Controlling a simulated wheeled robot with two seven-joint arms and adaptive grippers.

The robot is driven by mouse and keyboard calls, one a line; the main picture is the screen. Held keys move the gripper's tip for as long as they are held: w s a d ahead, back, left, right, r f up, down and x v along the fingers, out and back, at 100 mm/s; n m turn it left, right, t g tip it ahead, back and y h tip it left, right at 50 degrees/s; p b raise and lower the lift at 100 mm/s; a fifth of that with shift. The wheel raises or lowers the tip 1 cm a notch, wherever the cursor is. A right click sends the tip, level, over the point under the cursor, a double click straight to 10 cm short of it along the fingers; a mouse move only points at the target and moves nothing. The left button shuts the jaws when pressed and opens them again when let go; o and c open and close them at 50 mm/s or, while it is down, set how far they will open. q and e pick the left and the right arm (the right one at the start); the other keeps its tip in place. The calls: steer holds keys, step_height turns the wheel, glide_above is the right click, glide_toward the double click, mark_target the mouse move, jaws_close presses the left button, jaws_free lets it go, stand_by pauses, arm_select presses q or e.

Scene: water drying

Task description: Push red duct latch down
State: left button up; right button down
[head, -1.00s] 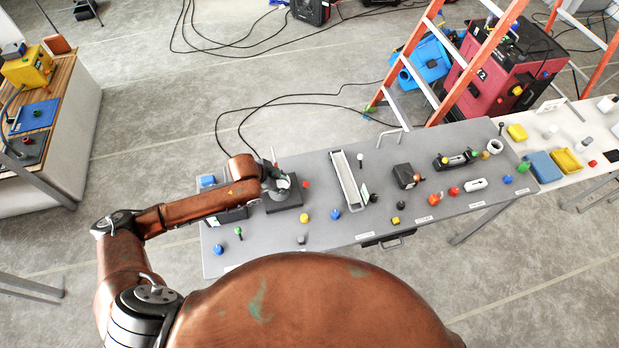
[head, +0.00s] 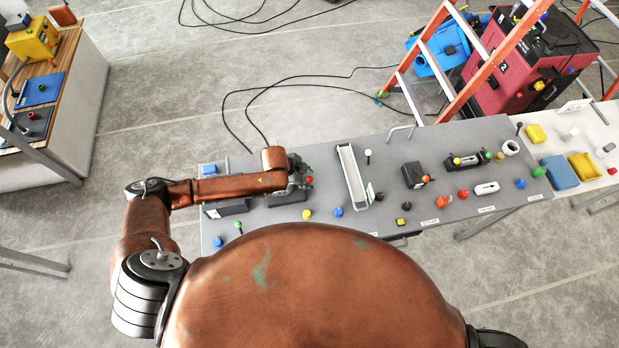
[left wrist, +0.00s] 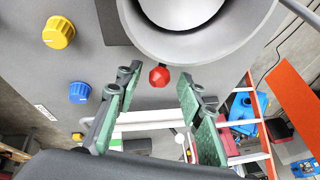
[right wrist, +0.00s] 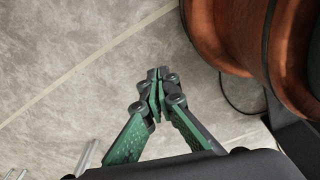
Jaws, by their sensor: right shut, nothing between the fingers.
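The red latch knob (left wrist: 159,76) sits at the lower edge of the grey round duct (left wrist: 205,45) in the left wrist view. In the head view the red knob (head: 309,180) shows just right of my left gripper (head: 299,171), which hides most of the duct. My left gripper's green fingers (left wrist: 160,95) are open, one on each side of the knob in the picture. Whether they touch it, I cannot tell. My right gripper (right wrist: 156,78) is shut and empty, with bare floor behind it.
The grey panel table (head: 340,220) carries a yellow knob (left wrist: 58,32), a blue knob (left wrist: 79,92), a white-edged trough (head: 352,178) and several other controls. An orange ladder (head: 455,70) and a red machine (head: 525,75) stand behind it. A workbench (head: 65,105) is at left.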

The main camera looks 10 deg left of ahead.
arm_select(q)
steer(key=shift+x, duration=0.9)
steer(key=shift+f, duration=0.2)
arm_select(e)
steer(key=shift+w+d+r, duration=0.15)
steer(key=shift+w+d, duration=0.05)
steer(key=shift+w, duration=0.55)
arm_select(q)
jaws_close()
arm_select(e)
steer(key=shift+s, duration=0.15)
